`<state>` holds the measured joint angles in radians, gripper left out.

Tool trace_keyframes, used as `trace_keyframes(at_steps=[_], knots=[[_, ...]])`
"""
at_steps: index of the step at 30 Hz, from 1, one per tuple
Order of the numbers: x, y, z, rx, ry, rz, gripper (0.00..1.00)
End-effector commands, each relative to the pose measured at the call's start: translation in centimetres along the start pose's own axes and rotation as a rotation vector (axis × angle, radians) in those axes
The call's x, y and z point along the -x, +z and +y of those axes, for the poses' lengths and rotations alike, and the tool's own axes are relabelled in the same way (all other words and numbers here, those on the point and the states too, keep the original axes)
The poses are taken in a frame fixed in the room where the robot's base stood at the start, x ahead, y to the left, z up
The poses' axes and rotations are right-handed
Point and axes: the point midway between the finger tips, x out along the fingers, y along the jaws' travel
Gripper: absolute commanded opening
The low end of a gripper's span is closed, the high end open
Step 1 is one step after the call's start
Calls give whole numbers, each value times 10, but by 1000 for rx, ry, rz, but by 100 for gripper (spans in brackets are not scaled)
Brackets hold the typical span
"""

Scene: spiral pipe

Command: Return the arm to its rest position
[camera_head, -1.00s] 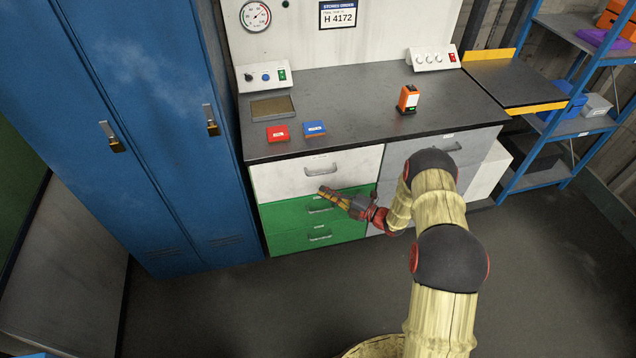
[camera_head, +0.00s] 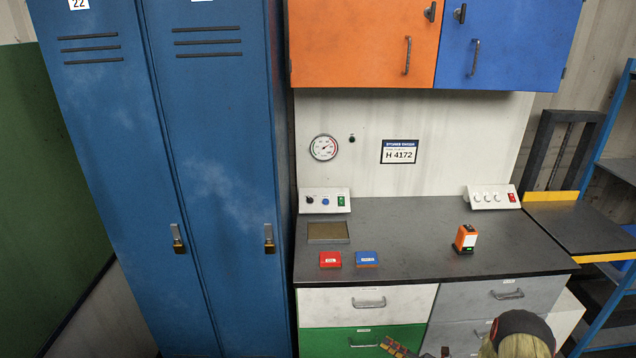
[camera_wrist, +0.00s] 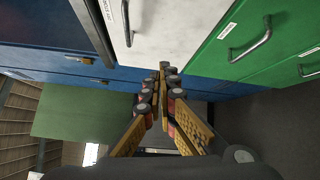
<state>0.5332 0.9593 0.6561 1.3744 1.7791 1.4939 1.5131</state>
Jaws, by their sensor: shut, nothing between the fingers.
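My gripper (camera_wrist: 163,72) is shut and empty in the wrist view, its dark and yellow fingers meeting at the tips. In the head view only its fingers (camera_head: 400,347) show, at the bottom edge in front of the drawers. The white drawer (camera_head: 367,303) and green drawer (camera_head: 340,341) are closed in the head view. The wrist view also shows the white drawer front (camera_wrist: 175,25) and a green one (camera_wrist: 235,55), apart from the fingers.
Blue lockers (camera_head: 215,190) stand left of the workbench (camera_head: 410,235). A red block (camera_head: 330,260), a blue block (camera_head: 367,259) and an orange device (camera_head: 465,238) rest on its top. Orange (camera_head: 360,40) and blue (camera_head: 510,45) cabinets hang above. A blue shelf (camera_head: 612,290) stands right.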

Motion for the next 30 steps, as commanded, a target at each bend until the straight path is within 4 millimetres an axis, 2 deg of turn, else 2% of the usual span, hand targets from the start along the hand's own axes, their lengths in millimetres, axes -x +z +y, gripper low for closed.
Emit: trace_keyframes(at_steps=[3,6,10,12,18,24,30], knots=[[5,-44,-13,147,-40,116,0],[13,-82,-18,272,-55,233,0],[27,-118,-2,484,-40,406,0],[36,-134,13,614,-16,510,0],[64,-163,66,995,93,795,0],[100,-180,127,1403,259,1097,0],[136,-186,183,1757,438,1371,0]])
